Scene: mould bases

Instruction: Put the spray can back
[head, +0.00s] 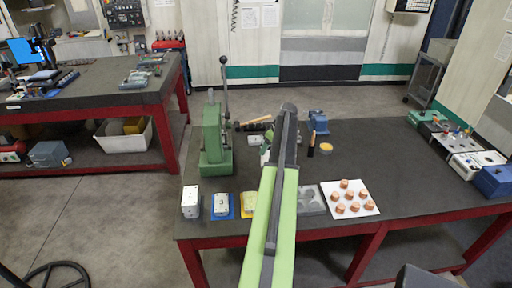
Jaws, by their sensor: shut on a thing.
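My arm reaches forward over the dark bench top (400,150), a green link in front and a dark link beyond it. My gripper does not show; the arm hides what lies behind it. I cannot pick out the spray can for certain. A small white and green item (265,149) shows partly at the left edge of my arm, too small to name. A slim black upright thing (311,145) with an orange part stands just right of my arm.
A green press (214,140) stands left of my arm. A white sheet (369,209) with several copper-coloured pieces lies at front right, near a grey tray (309,199). A yellow disc (326,146) lies beyond. The bench's right middle is clear.

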